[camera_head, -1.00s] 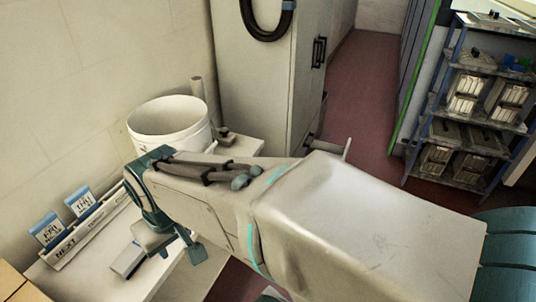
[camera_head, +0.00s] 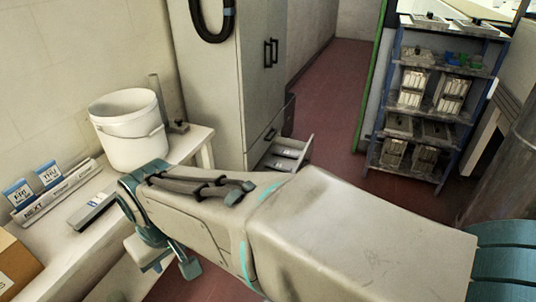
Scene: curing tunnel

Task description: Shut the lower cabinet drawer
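The tall grey cabinet (camera_head: 213,75) stands at the back, left of the aisle. Low on its right-hand face a drawer (camera_head: 309,147) is pulled out, with pale items inside. It looks like the lower drawer; my arm hides its bottom part. A closed front with a small handle (camera_head: 270,135) shows just above it. My arm crosses the picture from the lower right to the left. My gripper (camera_head: 168,266) hangs below the arm's left end, beside the bench, well away from the drawer and touching nothing visible. Its fingers are not clear enough to tell open or shut.
A white bench (camera_head: 75,240) on the left holds a white bucket (camera_head: 128,140), a card rack (camera_head: 62,192), a grey device (camera_head: 93,210) and a cardboard box (camera_head: 16,265). A blue-framed shelf (camera_head: 447,118) stands at right. The red aisle floor (camera_head: 335,95) is clear.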

